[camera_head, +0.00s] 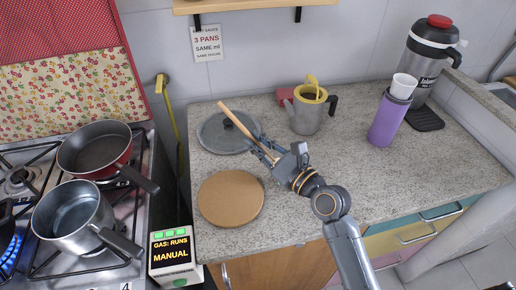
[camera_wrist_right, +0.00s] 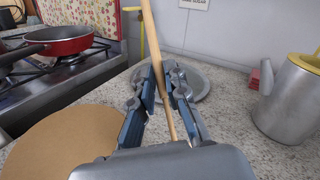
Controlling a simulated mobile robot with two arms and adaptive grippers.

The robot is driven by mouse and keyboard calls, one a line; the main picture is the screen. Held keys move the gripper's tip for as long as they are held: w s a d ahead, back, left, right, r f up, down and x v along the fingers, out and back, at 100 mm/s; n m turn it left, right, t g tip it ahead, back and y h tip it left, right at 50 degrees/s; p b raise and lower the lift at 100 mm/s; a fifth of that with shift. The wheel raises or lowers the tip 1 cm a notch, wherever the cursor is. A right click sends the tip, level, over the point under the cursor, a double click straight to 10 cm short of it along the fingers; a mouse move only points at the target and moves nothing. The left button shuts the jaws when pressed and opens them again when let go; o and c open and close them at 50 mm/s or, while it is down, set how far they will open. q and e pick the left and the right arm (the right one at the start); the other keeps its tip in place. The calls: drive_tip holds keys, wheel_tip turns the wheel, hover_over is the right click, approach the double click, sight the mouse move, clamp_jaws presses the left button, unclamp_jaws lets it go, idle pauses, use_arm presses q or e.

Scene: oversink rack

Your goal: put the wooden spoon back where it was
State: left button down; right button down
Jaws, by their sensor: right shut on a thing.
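The wooden spoon (camera_head: 236,119) is a thin light-wood stick, held slanted, with its upper end toward the back left. My right gripper (camera_head: 262,148) is shut on it. In the right wrist view the spoon (camera_wrist_right: 151,32) passes between the two fingers (camera_wrist_right: 167,85) and its lower end goes down behind the gripper body. Its bowl cannot be made out. In the head view the held spoon crosses in front of the grey pan lid (camera_head: 218,140) on the counter. My left gripper is not in view.
A round cork mat (camera_head: 230,199) lies in front of the lid. A metal watering can (camera_head: 307,117), a purple bottle (camera_head: 388,121) and a large flask (camera_head: 426,62) stand to the right. The stove holds a red pan (camera_head: 96,148) and a steel pot (camera_head: 72,215). Counter front right is clear.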

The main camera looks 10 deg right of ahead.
drive_tip(key=shift+f, duration=0.65)
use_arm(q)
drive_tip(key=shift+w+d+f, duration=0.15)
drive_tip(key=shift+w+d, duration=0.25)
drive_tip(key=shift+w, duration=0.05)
use_arm(e)
drive_tip(key=shift+f, duration=0.1)
drive_tip(key=shift+f, duration=0.15)
drive_tip(key=c, duration=1.4)
unclamp_jaws()
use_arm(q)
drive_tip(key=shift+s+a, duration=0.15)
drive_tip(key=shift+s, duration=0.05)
use_arm(e)
drive_tip(key=shift+o, duration=0.2)
